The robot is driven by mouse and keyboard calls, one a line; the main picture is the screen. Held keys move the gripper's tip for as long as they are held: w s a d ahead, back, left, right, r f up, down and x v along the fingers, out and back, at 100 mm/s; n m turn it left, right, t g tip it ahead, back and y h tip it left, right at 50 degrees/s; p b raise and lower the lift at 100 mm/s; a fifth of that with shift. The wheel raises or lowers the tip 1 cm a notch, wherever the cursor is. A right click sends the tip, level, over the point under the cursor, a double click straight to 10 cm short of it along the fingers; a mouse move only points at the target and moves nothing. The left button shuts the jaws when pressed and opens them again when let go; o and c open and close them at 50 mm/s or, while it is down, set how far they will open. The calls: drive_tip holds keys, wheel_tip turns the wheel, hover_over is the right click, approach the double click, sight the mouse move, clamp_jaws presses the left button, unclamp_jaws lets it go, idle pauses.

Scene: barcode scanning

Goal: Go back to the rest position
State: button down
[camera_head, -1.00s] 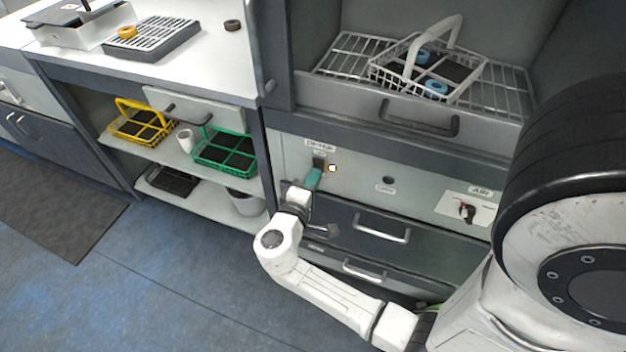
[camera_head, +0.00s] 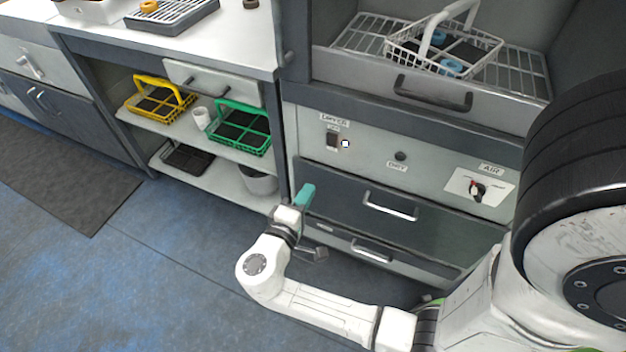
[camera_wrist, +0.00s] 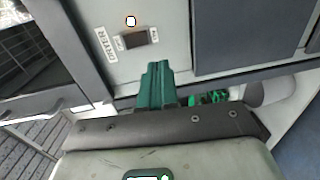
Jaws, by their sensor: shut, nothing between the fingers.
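My gripper (camera_head: 306,196) is shut and empty, its teal fingers together. In the head view it stands in front of the dark drawers, below and to the left of the dryer switch (camera_head: 332,141). It also shows in the wrist view (camera_wrist: 157,72), pointing at the grey panel. The dryer switch shows there too (camera_wrist: 135,39), beyond the fingertips and apart from them. A small light (camera_head: 345,143), lit white, sits to the right of the switch.
A white wire basket (camera_head: 490,50) with blue rings stands on the dryer's rack. A yellow basket (camera_head: 133,103) and a green basket (camera_head: 268,143) stand on the left shelf. Drawer handles (camera_head: 390,207) jut out near my arm. The floor (camera_head: 150,270) on the left is clear.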

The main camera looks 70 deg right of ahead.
drive_tip(key=shift+a+f, duration=0.1)
drive_tip(key=shift+a, duration=0.65)
drive_tip(key=s+a+m+y+p, duration=0.1)
drive_tip(key=s+a+y+p, duration=0.1)
drive_tip(key=s+y+p, duration=0.6)
drive_tip(key=a+r+n+t+y+p, duration=0.1)
drive_tip(key=a+r+t+y+p, duration=0.1)
drive_tip(key=a+r+y, duration=0.3)
drive_tip(key=a+y+p, duration=0.1)
drive_tip(key=a+y, duration=0.2)
drive_tip(key=a, duration=0.1)
drive_tip(key=shift+a+r+y, duration=0.3)
drive_tip(key=shift+a+y, duration=0.05)
drive_tip(key=shift+y, duration=0.05)
